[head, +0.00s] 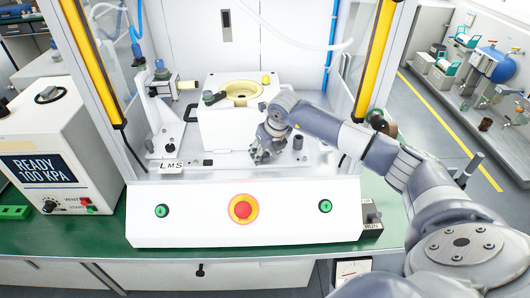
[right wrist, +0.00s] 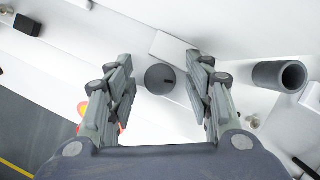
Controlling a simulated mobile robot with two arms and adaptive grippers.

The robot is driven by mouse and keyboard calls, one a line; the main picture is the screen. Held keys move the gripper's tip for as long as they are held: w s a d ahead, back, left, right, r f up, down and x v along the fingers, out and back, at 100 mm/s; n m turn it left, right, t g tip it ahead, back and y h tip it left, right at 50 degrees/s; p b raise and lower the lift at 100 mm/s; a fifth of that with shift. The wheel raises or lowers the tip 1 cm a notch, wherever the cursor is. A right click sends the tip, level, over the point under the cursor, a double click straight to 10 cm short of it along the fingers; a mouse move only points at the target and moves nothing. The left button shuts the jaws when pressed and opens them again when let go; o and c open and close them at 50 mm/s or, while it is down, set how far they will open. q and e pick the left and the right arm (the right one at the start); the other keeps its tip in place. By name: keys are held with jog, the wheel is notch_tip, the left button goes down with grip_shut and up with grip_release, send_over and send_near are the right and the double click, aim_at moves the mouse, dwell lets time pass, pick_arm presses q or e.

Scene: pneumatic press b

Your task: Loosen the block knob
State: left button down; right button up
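A round dark grey knob (right wrist: 160,79) with a dark line on its face shows between my right fingers in the right wrist view. A small white block (right wrist: 172,47) lies right beside it. My right gripper (head: 262,153) is low in front of the white block (head: 228,128) with the yellow ring on top. The right wrist view shows the gripper (right wrist: 162,88) open, one finger on each side of the knob, with gaps to it. In the head view the gripper hides the knob. My left gripper is not in view.
A short grey cylinder (head: 298,142) stands right of the gripper, and a hollow dark tube (right wrist: 280,76) shows in the right wrist view. Yellow frame posts (head: 374,58) flank the press. A red button (head: 241,208) is on the front panel. A display box (head: 52,150) stands left.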

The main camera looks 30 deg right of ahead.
jog(key=shift+r, duration=0.15)
jog(key=v, duration=1.1)
jog(key=shift+s+r, duration=0.25)
jog(key=shift+r, duration=0.1)
jog(key=shift+f, duration=0.1)
